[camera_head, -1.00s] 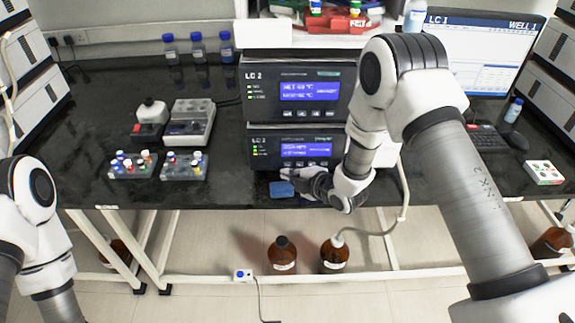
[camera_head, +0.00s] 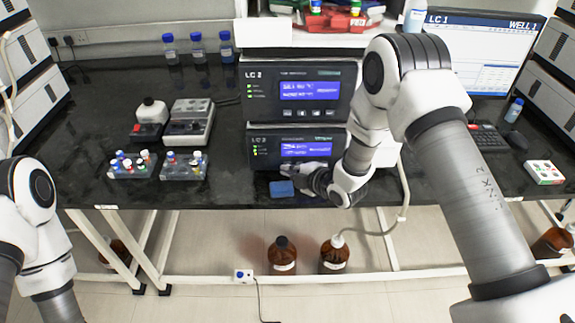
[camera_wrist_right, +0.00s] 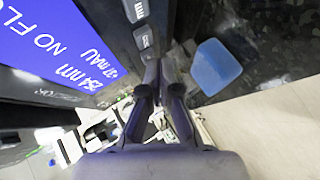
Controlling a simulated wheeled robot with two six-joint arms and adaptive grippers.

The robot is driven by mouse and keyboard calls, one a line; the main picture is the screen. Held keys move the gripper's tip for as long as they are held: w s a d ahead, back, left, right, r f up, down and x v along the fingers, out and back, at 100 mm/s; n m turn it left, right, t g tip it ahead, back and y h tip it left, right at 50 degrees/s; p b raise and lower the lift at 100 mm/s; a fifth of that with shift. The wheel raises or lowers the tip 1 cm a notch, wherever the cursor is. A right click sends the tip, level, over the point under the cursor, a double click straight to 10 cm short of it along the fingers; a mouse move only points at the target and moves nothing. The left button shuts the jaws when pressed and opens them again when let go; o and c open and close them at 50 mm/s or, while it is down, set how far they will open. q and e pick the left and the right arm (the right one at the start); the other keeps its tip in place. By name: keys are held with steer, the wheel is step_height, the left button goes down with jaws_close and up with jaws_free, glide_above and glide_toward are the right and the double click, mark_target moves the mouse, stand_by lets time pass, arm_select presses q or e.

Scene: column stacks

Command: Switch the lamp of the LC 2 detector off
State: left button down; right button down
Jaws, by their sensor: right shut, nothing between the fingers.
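The LC 2 detector (camera_head: 262,163) is the lower box of the middle LC 2 stack, with a lit blue display (camera_head: 306,149). In the right wrist view its display (camera_wrist_right: 55,45) fills the upper left and reads "254 nm" and "mAU". Beside the display are small front keys (camera_wrist_right: 143,36). My right gripper (camera_head: 286,170) is shut and empty in front of the detector's lower front. In the right wrist view its fingertips (camera_wrist_right: 158,66) are close to the lowest visible key; whether they touch is unclear. My left gripper is out of view.
A second LC 2 box (camera_head: 262,103) sits directly above. A blue block (camera_head: 282,188) lies on the bench edge below my right gripper. Vial racks (camera_head: 183,172) stand to the left. Brown bottles (camera_head: 282,262) stand on the floor, and a tube (camera_head: 385,233) runs up from one.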

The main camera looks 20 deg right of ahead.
steer(key=shift+w, duration=0.2)
steer(key=shift+s, duration=0.1)
steer(key=shift+s+a, duration=0.15)
steer(key=shift+s, duration=0.6)
steer(key=s, duration=0.2)
steer(key=s+a, duration=0.1)
steer(key=s, duration=0.1)
steer(key=shift+s+a, duration=0.2)
steer(key=shift+s, duration=0.2)
stand_by(0.6)
